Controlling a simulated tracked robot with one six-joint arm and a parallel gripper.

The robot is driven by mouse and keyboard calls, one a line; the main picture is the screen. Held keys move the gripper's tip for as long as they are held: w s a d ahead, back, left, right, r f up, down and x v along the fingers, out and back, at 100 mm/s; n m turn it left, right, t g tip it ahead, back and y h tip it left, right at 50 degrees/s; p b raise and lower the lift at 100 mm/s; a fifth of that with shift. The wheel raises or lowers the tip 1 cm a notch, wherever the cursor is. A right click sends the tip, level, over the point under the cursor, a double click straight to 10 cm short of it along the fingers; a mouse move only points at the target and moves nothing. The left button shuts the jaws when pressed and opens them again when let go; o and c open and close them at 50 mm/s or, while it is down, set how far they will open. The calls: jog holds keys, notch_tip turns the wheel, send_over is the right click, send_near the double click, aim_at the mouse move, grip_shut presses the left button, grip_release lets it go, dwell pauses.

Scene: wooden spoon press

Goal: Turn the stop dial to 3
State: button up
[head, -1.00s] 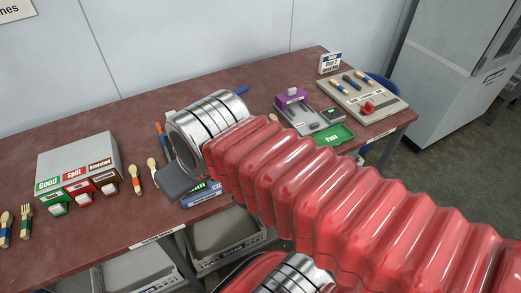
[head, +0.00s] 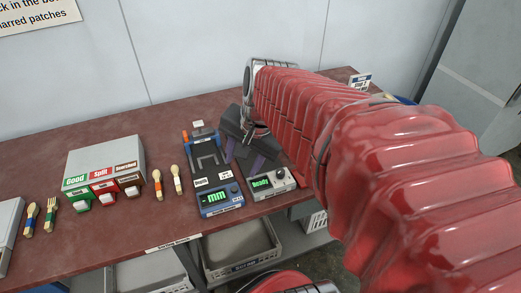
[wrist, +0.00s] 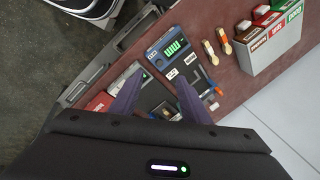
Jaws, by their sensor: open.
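A blue device (head: 212,200) with a green "mm" display stands near the table's front edge. Beside it on the right is a grey box (head: 261,183) with a green "Ready" display. Each seems to carry a small round knob, too small to read; I cannot tell which is the stop dial, or its setting. My gripper (head: 243,163) is open and empty, its dark fingers with purple pads hanging over the back part of these devices. In the wrist view, the blue device (wrist: 160,56) lies just beyond my gripper (wrist: 158,80), and the grey box is partly covered by a finger.
A grey sorting box (head: 104,160) with green, red and brown labels stands at left. Two wooden utensils (head: 158,184) lie between it and the blue device. Bins (head: 240,250) sit below the table. My red arm hides much of the table's right side.

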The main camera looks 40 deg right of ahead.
jog(key=w+d+f+m, duration=0.1)
jog(key=d+f+m, duration=0.2)
jog(key=d+m, duration=0.6)
jog(key=m+y, duration=0.2)
jog(key=m, duration=0.7)
send_near(281, 171)
jog(key=a+v, duration=0.1)
jog(key=v, duration=0.4)
jog(key=shift+s+d+r, duration=0.1)
jog(key=shift+s+d, duration=0.05)
jog(key=shift+d, duration=0.3)
jog(key=shift+n, duration=0.3)
jog(key=x, duration=1.3)
jog(key=shift+w+f, duration=0.25)
jog(key=shift+f, duration=0.1)
jog(key=shift+c, duration=0.7)
